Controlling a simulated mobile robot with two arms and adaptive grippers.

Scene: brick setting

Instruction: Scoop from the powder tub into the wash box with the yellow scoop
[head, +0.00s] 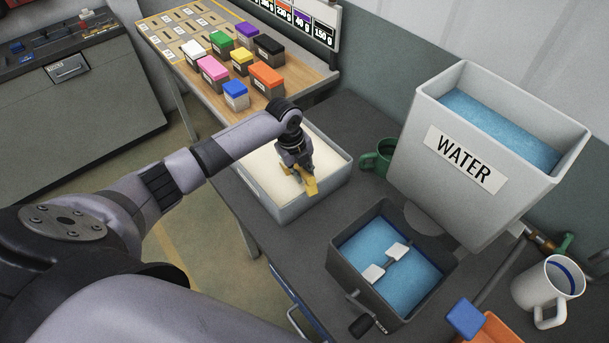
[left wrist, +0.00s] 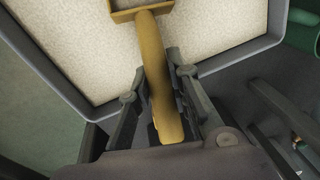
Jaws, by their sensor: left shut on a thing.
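The powder tub (head: 322,192) is a grey open box of cream powder on the dark bench. The yellow scoop (head: 309,187) is over the powder, towards the tub's right side. My left gripper (head: 298,168) is shut on its handle. In the left wrist view the fingers (left wrist: 156,88) flank the yellow handle (left wrist: 153,50), and the scoop's head is cut off at the top edge. Beige shows inside the head; whether it is scooped powder I cannot tell. The wash box (head: 362,287) is dark, holds blue water and white paddles, and stands nearer than the tub. My right gripper is out of view.
A tall white WATER tank (head: 490,190) stands behind the wash box. A green mug (head: 376,160) stands between tub and tank. A white mug (head: 545,285) and a blue block (head: 465,318) are at lower right. Several coloured boxes stand on a wooden table (head: 165,32) behind.

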